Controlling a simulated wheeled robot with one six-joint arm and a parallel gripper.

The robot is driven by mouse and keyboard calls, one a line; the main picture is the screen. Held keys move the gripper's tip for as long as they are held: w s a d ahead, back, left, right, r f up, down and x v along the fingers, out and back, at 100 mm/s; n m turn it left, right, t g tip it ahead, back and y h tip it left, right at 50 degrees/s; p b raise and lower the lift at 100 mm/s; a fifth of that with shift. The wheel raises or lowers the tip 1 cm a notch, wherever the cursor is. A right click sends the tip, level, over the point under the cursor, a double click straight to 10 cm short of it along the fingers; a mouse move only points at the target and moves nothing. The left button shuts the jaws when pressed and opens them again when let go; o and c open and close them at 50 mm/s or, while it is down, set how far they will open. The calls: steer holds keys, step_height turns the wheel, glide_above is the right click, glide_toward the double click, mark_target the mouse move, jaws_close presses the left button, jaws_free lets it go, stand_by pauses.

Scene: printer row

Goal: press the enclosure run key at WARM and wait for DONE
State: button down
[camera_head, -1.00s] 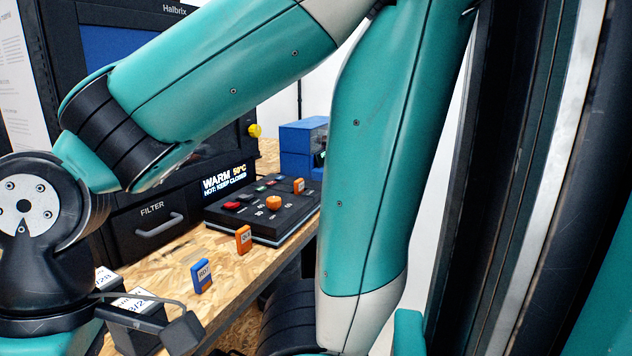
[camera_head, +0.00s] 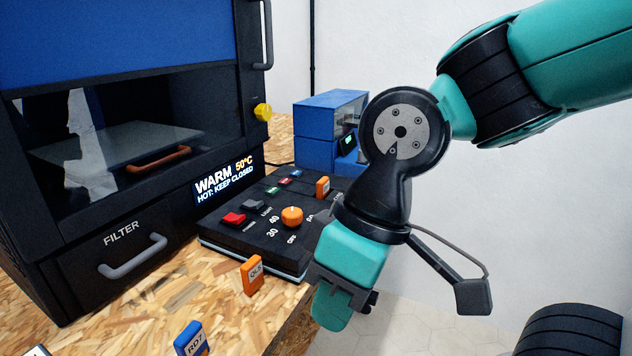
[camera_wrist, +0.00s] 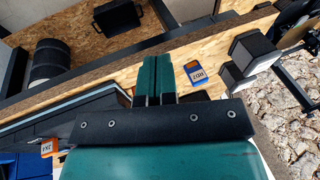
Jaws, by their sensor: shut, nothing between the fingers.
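The black enclosure (camera_head: 60,235) has a closed dark window. Its display (camera_head: 226,181) reads WARM, 50°C, HOT: KEEP CLOSED. The key labels are too small to read, so I cannot tell which is the run key. My gripper (camera_head: 338,308) is shut and empty beside the panel's right front, touching nothing visible. In the wrist view my gripper (camera_wrist: 155,78) shows both fingers together.
An orange tag (camera_head: 253,275) and a blue RD7 tag (camera_head: 192,340) stand on the wooden bench. A blue box machine (camera_head: 320,140) stands behind.

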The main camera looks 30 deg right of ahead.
steer(key=shift+d, duration=0.1)
steer(key=shift+w, duration=0.1)
step_height(320, 180, up, 10)
steer(key=m+t+y+p, duration=0.2)
steer(key=m+t+p, duration=0.55)
steer(key=p, duration=1.55)
glide_above(275, 188)
steer(key=shift+g, duration=0.25)
steer(key=shift+f, duration=0.1)
step_height(275, 188, down, 9)
steer(key=b, duration=0.6)
